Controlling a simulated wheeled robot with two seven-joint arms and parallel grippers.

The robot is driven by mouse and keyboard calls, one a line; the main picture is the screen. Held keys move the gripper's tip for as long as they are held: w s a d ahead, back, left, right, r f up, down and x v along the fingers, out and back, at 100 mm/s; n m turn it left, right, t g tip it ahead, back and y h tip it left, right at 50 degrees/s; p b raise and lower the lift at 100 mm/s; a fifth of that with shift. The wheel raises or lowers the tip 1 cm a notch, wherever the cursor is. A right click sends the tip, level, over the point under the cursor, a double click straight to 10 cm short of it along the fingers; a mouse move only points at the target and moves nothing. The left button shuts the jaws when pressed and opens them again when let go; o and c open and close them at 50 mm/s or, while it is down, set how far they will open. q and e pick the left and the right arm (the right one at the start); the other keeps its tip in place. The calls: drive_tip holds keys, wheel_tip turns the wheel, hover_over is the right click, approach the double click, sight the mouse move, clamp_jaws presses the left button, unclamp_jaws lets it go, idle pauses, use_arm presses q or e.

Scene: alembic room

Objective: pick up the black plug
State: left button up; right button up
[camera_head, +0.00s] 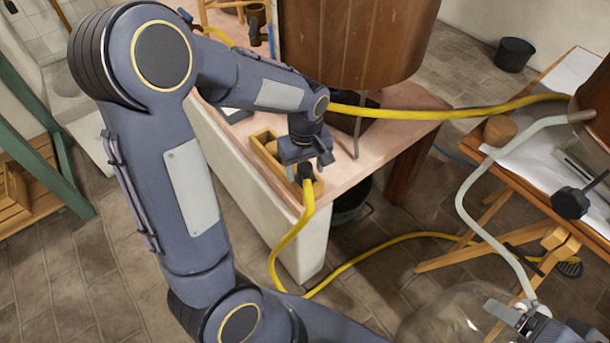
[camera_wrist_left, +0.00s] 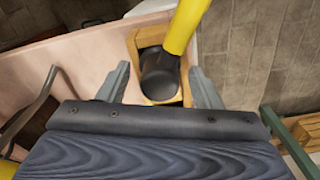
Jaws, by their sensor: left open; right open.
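The black plug (camera_head: 306,172) is a dark end piece on a yellow hose, at the front of a wooden box on the pink tabletop. In the left wrist view the black plug (camera_wrist_left: 160,76) lies between my left gripper's fingers, with its hose rising to the top. My left gripper (camera_head: 308,164) is open, and its fingers stand apart on either side of the plug, with gaps showing. I cannot tell the exact depth between the fingers and the plug. My right gripper (camera_head: 522,313) is open at the lower right, away from the plug, near a glass vessel.
The wooden box (camera_head: 262,142) stands close around the plug. A large brown vessel (camera_head: 355,45) on thin legs stands behind it. The yellow hose (camera_head: 290,245) hangs over the table edge to the floor. A wooden stand (camera_head: 530,165) with papers and a grey tube is at right.

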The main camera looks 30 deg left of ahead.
use_arm(q)
drive_tip(key=c, duration=1.1)
drive_tip(key=shift+r, duration=0.1)
drive_tip(key=shift+r, duration=0.5)
wheel_tip(320, 180, up, 3)
drive_tip(key=shift+d+f+p, duration=0.1)
drive_tip(key=shift+f+p, duration=0.1)
drive_tip(key=shift+p, duration=0.4)
drive_tip(key=s+d+r+p, duration=0.3)
drive_tip(key=s+d+r, duration=0.3)
drive_tip(key=d+r, duration=0.3)
drive_tip(key=d, duration=0.3)
drive_tip(key=shift+s+d+r, duration=0.15)
drive_tip(key=shift+s+d, duration=0.05)
